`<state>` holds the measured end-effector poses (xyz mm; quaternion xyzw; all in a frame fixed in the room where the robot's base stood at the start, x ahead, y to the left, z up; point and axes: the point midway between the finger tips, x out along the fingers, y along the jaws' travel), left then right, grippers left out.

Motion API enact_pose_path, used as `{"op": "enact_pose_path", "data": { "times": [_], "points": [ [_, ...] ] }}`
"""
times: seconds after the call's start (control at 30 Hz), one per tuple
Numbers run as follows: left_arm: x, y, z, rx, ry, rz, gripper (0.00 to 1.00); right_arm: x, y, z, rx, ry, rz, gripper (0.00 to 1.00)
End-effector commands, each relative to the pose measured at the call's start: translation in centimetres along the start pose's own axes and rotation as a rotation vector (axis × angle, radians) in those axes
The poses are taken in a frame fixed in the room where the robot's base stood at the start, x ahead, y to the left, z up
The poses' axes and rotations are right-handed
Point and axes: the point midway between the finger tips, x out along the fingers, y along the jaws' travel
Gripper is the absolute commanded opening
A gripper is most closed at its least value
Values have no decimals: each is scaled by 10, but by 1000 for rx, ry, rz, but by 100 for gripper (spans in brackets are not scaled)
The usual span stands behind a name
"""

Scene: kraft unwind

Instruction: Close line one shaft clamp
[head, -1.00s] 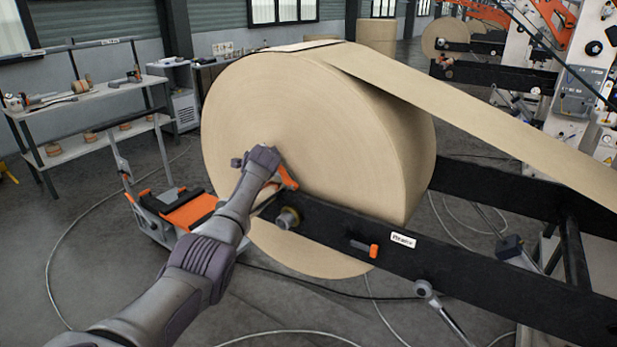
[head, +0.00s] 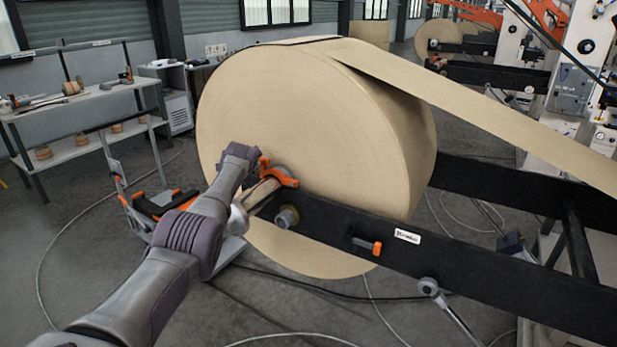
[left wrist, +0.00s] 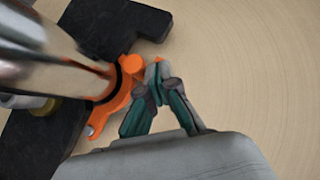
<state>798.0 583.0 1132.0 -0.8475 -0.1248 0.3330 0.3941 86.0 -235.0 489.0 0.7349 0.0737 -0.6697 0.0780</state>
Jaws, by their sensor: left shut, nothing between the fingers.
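The orange shaft clamp (head: 279,172) sits at the left end of the black arm, beside the face of the big kraft roll (head: 300,135). It lies across the shiny shaft (head: 262,191). In the left wrist view the clamp (left wrist: 117,98) curves around the near side of the shaft (left wrist: 50,45), with its orange end by my fingertips. My left gripper (left wrist: 157,80) is shut and empty at that end; I cannot tell whether it touches. In the head view my own wrist hides the fingers. My right gripper is not in view.
An orange and black cart (head: 165,204) stands left. A shelf (head: 85,95) stands behind. Hoses cross the floor.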

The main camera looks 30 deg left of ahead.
Motion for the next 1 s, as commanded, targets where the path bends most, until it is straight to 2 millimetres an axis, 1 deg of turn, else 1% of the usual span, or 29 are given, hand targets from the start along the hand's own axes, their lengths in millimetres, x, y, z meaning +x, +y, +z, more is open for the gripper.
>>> {"op": "enact_pose_path", "data": {
  "times": [0.33, 0.43, 0.57, 0.7, 0.73, 0.77, 0.97, 1.0],
  "points": [
    [0, 0, 0, 1, -2, 1, 0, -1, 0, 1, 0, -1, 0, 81],
    [-3, -3, -3, 1, -1, 1, 0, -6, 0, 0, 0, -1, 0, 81],
    [-12, -16, -13, 1, -1, 1, 0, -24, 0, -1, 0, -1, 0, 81],
    [-27, -36, -31, 0, 1, -1, 0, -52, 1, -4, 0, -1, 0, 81],
    [-24, -29, -23, 1, -3, -1, 0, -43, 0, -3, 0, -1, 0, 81],
    [-26, -29, -21, 0, -2, -3, 0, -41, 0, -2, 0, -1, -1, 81],
    [-45, -37, -20, 2, 2, -2, 0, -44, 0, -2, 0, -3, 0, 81],
    [-49, -40, -18, 1, 0, -4, 0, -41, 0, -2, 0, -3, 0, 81]
  ]
}}
